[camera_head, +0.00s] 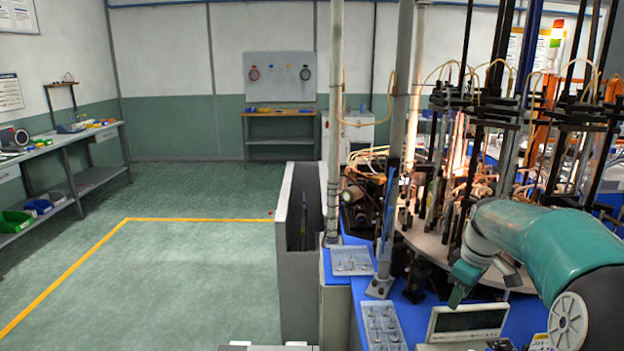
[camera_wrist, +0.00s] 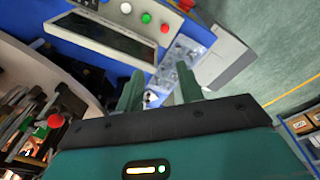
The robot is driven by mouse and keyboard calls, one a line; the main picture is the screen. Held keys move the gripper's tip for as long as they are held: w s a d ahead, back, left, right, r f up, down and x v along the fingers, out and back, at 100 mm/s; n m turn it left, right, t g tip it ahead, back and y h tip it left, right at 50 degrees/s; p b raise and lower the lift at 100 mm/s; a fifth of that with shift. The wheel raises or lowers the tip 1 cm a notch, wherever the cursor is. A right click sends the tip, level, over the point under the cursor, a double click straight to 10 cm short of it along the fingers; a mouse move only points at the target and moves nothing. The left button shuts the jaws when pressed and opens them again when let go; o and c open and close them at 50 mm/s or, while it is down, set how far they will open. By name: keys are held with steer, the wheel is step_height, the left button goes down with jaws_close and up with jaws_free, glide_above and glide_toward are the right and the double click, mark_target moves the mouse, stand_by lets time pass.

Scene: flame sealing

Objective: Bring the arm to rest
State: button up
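My teal arm (camera_head: 545,240) reaches in from the right, bent downward over the blue bench. My gripper (camera_head: 458,292) points down above the bench, close to the white control box. In the wrist view my gripper (camera_wrist: 160,88) has its two green fingers apart, with a gap between them. No object is clearly held. A small pale shape shows between the fingers, and I cannot tell exactly what it is; the grey fixture tray lies behind it.
The round machine table (camera_head: 428,243) with upright rods and glowing parts stands just behind my arm. A white control box (camera_head: 468,320) and fixture trays (camera_head: 383,325) occupy the blue bench (camera_head: 345,296). A grey bin (camera_head: 299,262) stands left of it. The green floor (camera_head: 200,270) is clear.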

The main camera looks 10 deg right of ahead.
steer(key=s+a+r+m+t+h, duration=0.1)
steer(key=s+a+r, duration=0.2)
steer(key=a, duration=0.6)
steer(key=s+a+r+m+h, duration=0.1)
steer(key=s+a+r, duration=0.1)
steer(key=a, duration=0.7)
steer(key=s+a+f+m+t+y, duration=0.1)
steer(key=s+a+m+t, duration=0.2)
steer(key=s+a, duration=0.9)
steer(key=shift+s+a+m+y, duration=0.3)
steer(key=shift+s+a+y, duration=0.05)
steer(key=shift+s+y, duration=0.05)
steer(key=shift+a+f, duration=0.1)
steer(key=shift+a, duration=0.05)
